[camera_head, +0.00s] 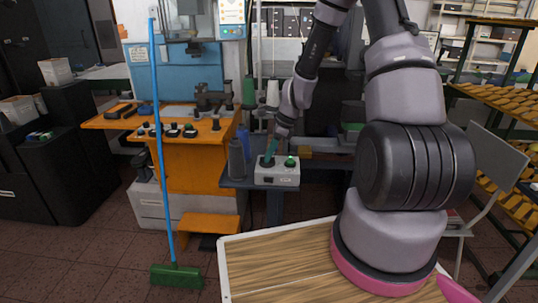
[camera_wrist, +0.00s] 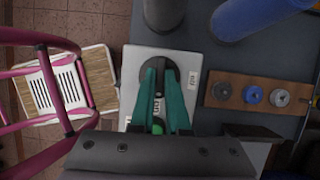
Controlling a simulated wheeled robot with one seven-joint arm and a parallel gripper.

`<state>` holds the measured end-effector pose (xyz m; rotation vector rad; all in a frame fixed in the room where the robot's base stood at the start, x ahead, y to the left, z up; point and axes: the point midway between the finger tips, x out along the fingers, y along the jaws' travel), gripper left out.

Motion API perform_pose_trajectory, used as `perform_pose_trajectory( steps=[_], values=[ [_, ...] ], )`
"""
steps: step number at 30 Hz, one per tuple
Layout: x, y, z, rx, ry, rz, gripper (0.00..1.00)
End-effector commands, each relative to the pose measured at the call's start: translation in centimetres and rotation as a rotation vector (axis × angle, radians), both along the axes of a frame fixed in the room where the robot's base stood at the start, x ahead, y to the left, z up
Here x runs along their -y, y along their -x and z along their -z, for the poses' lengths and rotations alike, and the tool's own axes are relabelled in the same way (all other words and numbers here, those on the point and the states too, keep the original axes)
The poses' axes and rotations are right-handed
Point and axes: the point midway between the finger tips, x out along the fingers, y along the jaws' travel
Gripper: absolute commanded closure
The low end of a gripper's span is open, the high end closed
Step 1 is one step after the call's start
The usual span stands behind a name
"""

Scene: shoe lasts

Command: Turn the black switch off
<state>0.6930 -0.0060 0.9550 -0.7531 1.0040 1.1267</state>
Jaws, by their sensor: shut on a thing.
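A light grey control box (camera_head: 277,176) stands at the front edge of a dark bench, with a green knob (camera_head: 290,162) at its right. In the wrist view, the box (camera_wrist: 133,66) carries the black switch (camera_wrist: 174,69), a round dark knob. My gripper (camera_head: 268,158) points down at the left part of the box. In the wrist view, the teal fingers of my gripper (camera_wrist: 160,70) are closed on the black switch and partly cover it. The green knob (camera_wrist: 158,127) lies between the fingers' bases, partly hidden. I cannot tell the switch's exact angle.
A dark grey bottle (camera_head: 236,160) stands close to the box's left. The wrist view shows a blue bottle (camera_wrist: 255,15) and a brown board (camera_wrist: 250,94) with several round knobs. A blue-handled broom (camera_head: 160,140) stands in front of the orange machine (camera_head: 185,170).

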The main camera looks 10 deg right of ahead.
Motion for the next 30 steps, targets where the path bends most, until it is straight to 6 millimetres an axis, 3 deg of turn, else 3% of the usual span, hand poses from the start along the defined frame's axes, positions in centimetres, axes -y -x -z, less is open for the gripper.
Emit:
perform_pose_trajectory(
  steps=[8, 30],
  values=[
    [0.03, -0.19, 0.0, 0.001, 0.0, -0.154, 1.0],
    [-0.11, -0.6, 0.04, 0.0, 0.0, -0.851, 1.0]
  ],
)
